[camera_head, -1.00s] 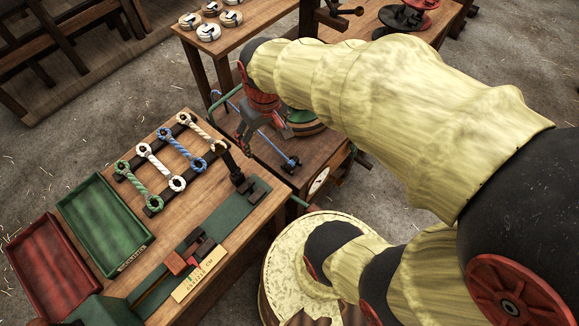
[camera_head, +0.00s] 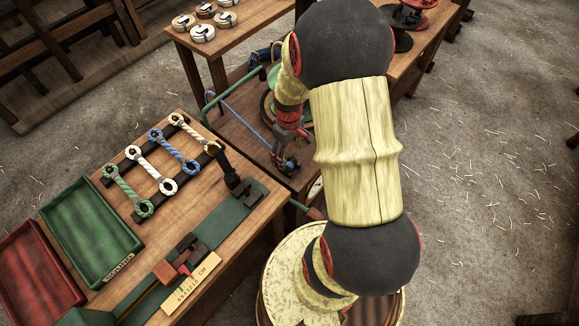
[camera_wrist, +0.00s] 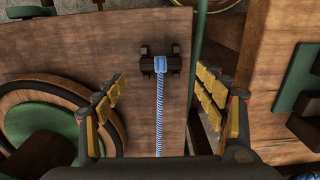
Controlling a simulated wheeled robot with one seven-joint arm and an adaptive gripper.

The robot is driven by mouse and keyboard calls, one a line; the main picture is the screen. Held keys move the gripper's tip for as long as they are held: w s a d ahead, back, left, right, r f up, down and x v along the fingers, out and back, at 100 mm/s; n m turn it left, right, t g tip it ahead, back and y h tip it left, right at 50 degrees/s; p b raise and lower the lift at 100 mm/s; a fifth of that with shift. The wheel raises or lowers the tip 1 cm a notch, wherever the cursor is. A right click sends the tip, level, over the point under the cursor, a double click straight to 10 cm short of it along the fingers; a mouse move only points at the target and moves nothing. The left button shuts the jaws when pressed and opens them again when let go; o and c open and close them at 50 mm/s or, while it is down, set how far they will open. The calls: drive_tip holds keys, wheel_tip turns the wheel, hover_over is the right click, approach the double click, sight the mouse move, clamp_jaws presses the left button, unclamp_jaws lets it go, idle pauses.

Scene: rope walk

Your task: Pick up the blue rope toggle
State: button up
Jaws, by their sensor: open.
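A blue rope lies along the wooden cart top, with a dark double-ended toggle (camera_wrist: 160,64) at its end, wrapped by a blue band. In the wrist view it sits ahead of my gripper (camera_wrist: 162,88), whose yellow-padded fingers are spread wide, with the blue rope (camera_wrist: 159,115) running between them. Nothing is held. In the head view my gripper (camera_head: 291,150) points down over the toggle end of the rope and partly hides it. I cannot tell the exact height gap.
A bench (camera_head: 215,240) at left holds a rack with green, white, blue (camera_head: 174,152) and cream looped ropes, plus a green tray (camera_head: 62,240) and red tray (camera_head: 15,285). A green rail (camera_head: 235,88) edges the cart. A round reel (camera_wrist: 50,105) lies left of the gripper.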

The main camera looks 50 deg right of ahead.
sight(289, 164)
wheel_tip(289, 164, down, 5)
drive_tip(key=shift+s+r+b, duration=0.15)
drive_tip(key=shift+r+b, duration=0.05)
drive_tip(key=shift+b, duration=0.85)
drive_tip(key=shift+c, duration=0.8)
drive_tip(key=c, duration=0.7)
drive_tip(key=shift+r, duration=0.1)
drive_tip(key=shift+c, duration=0.9)
